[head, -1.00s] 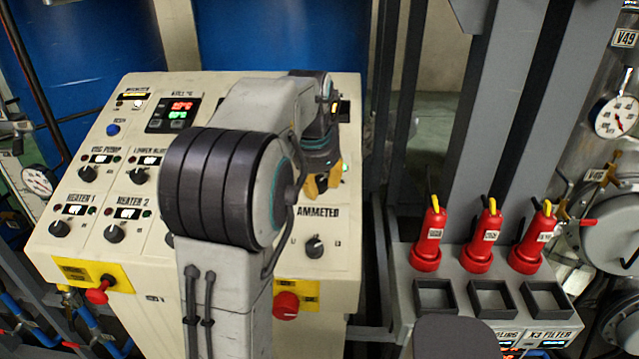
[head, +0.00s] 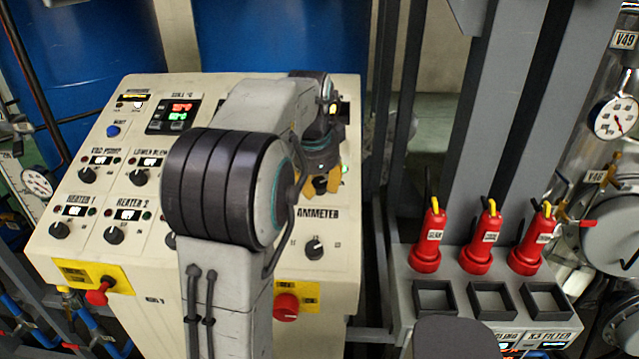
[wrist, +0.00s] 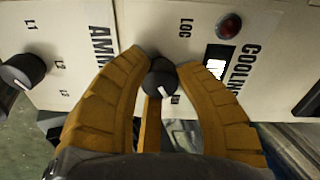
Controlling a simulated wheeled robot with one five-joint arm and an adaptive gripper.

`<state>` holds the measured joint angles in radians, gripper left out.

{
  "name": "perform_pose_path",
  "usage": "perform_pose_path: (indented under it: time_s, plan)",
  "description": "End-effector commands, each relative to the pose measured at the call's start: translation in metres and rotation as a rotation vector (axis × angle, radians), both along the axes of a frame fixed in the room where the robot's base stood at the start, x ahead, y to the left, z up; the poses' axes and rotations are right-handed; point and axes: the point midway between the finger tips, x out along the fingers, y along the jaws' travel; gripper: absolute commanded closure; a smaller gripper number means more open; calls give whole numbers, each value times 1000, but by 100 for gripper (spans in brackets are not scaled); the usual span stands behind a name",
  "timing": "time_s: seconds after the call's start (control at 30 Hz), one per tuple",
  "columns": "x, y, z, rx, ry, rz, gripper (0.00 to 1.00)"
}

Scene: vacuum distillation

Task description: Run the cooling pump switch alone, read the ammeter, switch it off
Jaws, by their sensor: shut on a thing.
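My gripper (wrist: 168,66) has its yellow fingers closed around the black cooling pump switch (wrist: 160,80) in the wrist view. The knob's white pointer mark shows between the fingers. A "LOC" mark stands above the knob; another mark beside it is partly covered. The "COOLIN..." label (wrist: 238,75) is cut off. A dark red lamp (wrist: 229,25) and a small lit display (wrist: 216,66) are next to it.
The ammeter selector knob (head: 314,249) is close below my gripper; it also shows in the wrist view (wrist: 24,70). The control panel (head: 225,290) has several other knobs and two red switches.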

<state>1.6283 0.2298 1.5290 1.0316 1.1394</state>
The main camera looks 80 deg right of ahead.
Motion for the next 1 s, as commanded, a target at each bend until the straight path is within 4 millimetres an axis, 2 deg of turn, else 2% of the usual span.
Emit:
perform_pose_path:
  time_s: [0.1,0.13,0.4,0.77,1.0]
  plan:
    - [0,2,-4,11,-1,0,100]
    - [0,2,-4,11,-1,0,66]
    - [0,1,-2,5,0,1,42]
    - [0,2,4,1,1,1,42]
    - [1,12,34,-3,0,1,42]
